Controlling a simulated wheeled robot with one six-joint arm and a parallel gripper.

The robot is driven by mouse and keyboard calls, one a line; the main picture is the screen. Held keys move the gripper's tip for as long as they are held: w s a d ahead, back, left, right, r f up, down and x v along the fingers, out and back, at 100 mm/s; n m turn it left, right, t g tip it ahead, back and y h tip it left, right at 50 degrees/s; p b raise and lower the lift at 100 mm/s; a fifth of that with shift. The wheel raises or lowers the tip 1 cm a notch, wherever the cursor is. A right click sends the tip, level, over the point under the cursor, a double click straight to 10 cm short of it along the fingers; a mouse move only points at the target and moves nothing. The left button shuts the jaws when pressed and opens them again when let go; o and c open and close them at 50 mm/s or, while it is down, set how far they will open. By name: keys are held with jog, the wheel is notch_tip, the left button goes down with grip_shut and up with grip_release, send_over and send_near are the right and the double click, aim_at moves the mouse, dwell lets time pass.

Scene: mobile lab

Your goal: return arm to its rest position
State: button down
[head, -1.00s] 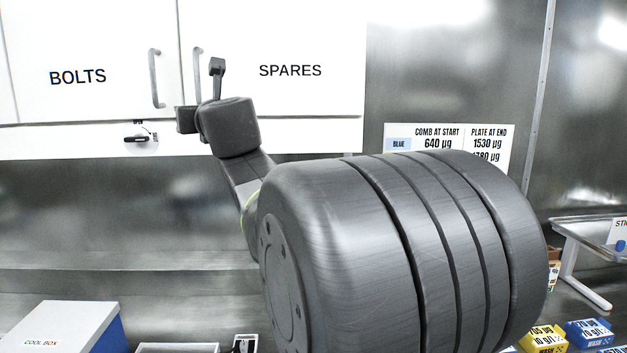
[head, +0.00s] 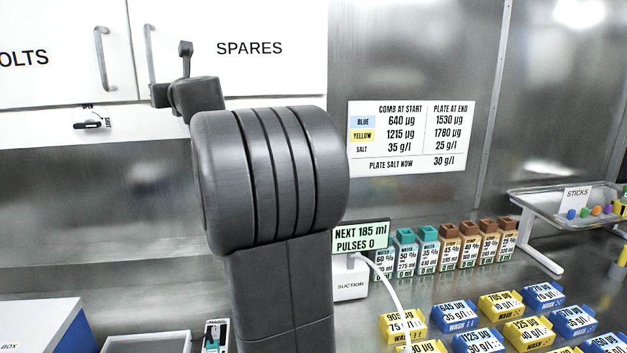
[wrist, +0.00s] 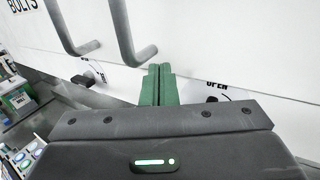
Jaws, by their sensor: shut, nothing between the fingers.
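My arm stands in the middle of the head view, its thick ribbed joint covering part of the bench behind it. My gripper (wrist: 157,85) shows in the wrist view with its two green fingers pressed together and nothing between them. In that view it is in front of the white cabinet, close to the two grey door handles; I cannot tell if it touches anything. In the head view the wrist end is near the SPARES cabinet door (head: 270,75), and the fingertips are not clear there.
A wall chart (head: 410,138) hangs at right. Below are bottles (head: 450,250), the suction unit (head: 350,280) and several blue and yellow wash blocks (head: 525,330). A stick tray (head: 545,195) stands at far right. A cool box (head: 40,325) is at lower left.

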jog(key=shift+w+a, duration=0.15)
jog(key=shift+w, duration=0.65)
